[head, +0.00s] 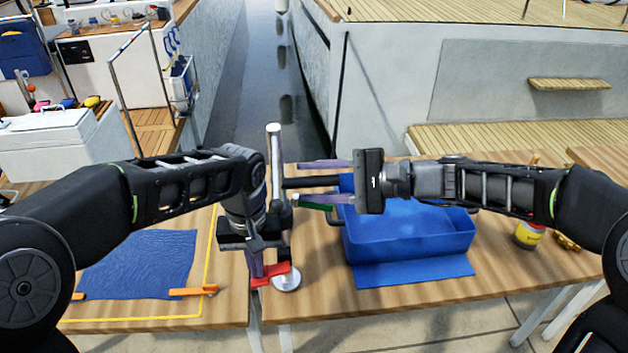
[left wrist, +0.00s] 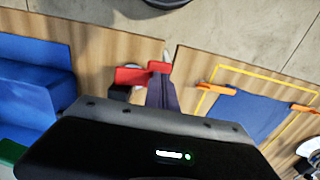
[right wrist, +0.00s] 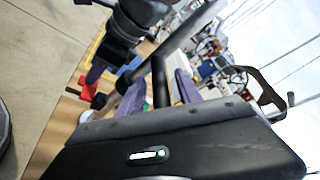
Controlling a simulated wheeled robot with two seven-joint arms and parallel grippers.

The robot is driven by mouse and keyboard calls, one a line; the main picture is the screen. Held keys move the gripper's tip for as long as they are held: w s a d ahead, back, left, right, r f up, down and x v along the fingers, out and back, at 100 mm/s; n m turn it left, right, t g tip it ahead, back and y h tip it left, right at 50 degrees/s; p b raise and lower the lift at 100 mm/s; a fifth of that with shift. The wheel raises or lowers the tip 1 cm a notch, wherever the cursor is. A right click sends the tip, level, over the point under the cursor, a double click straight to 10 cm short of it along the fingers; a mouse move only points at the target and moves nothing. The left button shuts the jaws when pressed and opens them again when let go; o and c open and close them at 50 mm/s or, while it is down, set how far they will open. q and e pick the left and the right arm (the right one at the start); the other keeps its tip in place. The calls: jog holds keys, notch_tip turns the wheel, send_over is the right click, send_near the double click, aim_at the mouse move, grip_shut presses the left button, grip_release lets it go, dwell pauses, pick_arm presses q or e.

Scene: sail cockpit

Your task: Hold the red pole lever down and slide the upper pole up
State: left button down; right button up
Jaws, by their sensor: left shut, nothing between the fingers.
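The silver upper pole (head: 274,150) stands upright near the front middle of the table, with a black side handle (head: 308,182) pointing right. The red lever (head: 275,276) sits low on the pole, above a pale round base (head: 287,284). My left gripper (head: 256,272) is shut and points down, its tips at the red lever; the left wrist view shows the tips against the lever (left wrist: 130,76). Whether they press it cannot be told. My right gripper (head: 322,182) is open, its fingers above and below the black handle, which also lies between them in the right wrist view (right wrist: 160,80).
A blue bin (head: 410,245) stands right of the pole, close under my right gripper. A blue cloth (head: 140,262) with orange clips lies on the left table inside a yellow outline. A yellow-labelled can (head: 528,236) stands at the right. Water and boats lie behind.

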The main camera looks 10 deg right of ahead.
grip_shut()
dwell(1.2)
